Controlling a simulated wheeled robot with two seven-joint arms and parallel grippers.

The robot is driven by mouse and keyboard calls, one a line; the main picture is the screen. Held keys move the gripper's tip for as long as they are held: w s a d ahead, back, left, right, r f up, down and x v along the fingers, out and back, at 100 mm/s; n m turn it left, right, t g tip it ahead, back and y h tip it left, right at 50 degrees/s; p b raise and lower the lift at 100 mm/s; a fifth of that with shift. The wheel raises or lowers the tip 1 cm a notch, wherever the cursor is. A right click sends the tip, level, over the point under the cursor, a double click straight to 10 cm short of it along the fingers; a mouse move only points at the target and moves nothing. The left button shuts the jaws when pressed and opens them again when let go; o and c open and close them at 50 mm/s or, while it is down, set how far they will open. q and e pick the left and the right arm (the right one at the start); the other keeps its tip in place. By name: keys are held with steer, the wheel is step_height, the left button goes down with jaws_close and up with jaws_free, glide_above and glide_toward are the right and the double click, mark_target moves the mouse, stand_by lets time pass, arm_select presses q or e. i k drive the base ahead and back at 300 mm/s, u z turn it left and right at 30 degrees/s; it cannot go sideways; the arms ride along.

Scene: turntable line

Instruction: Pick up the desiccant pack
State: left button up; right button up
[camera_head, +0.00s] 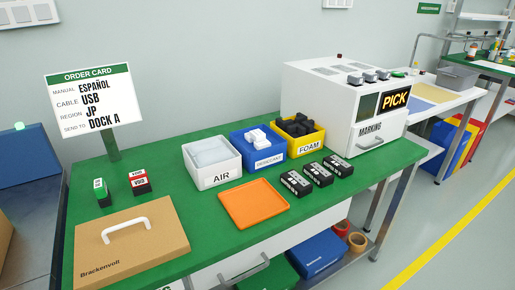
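White desiccant packs (257,136) lie heaped in the blue bin (265,161), whose front label seems to read DESICCANT. The bin stands on the green table between a white bin and a yellow bin. Neither of my grippers shows in the head view.
The white AIR bin (213,177) and yellow FOAM bin (309,147) flank the blue bin. In front are an orange tray (254,204) and several black boxes (318,174). A cardboard box (130,245) with a handle stands front left, and a white marking machine (340,105) at right.

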mark_target(256, 134)
steer(key=z, duration=0.4)
steer(key=k, duration=0.8)
steer(key=z, duration=1.1)
steer(key=i, duration=1.1)
steer(key=u, duration=0.6)
steer(key=i, duration=0.85)
steer(key=u, duration=0.9)
